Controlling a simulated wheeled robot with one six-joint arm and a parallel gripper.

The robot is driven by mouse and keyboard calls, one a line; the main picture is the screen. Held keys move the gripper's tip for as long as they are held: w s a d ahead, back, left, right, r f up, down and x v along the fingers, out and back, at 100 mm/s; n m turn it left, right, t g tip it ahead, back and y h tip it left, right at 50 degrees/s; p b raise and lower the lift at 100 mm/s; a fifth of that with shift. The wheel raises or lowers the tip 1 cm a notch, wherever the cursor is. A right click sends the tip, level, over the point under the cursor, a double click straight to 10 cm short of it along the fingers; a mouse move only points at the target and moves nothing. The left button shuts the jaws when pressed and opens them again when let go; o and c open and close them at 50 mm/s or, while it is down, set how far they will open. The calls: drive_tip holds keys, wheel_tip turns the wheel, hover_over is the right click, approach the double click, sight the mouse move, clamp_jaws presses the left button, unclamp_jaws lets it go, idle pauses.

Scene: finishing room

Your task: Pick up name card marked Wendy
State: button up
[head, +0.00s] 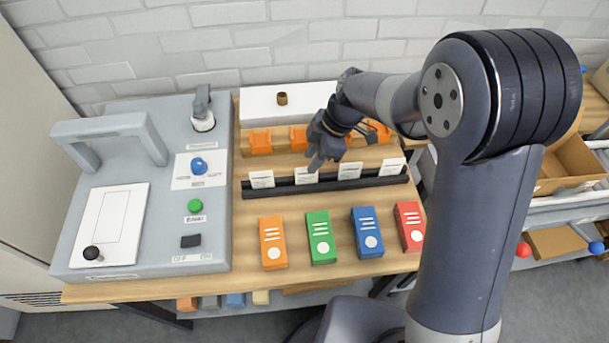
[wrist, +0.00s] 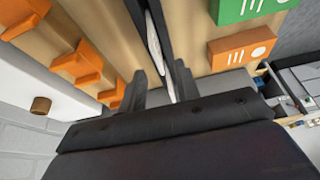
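Several white name cards stand upright in a row in a black slotted rail (head: 330,185). In the head view they are the far left card (head: 261,180), the second card (head: 305,176), the third card (head: 350,170) and the far right card (head: 393,166). Their print is too small to read, so I cannot tell which is Wendy. My gripper (head: 316,164) points down just above and behind the second card. In the wrist view my gripper (wrist: 162,85) is open, its fingers on either side of a thin white card edge (wrist: 169,88), with no visible contact.
Orange, green, blue and red boxes (head: 411,227) lie in front of the rail. Orange holders (head: 260,142) and a white block (head: 262,103) are behind it. A grey machine (head: 215,225) with a handle stands left. Shelves with cardboard boxes (head: 562,165) are right.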

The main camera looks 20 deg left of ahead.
sight(304, 174)
wheel_tip(304, 174, down, 2)
drive_tip(key=shift+a, duration=0.1)
drive_tip(key=shift+p+x, duration=1.1)
drive_tip(key=shift+x, duration=1.7)
drive_tip(key=shift+a, duration=0.1)
clamp_jaws()
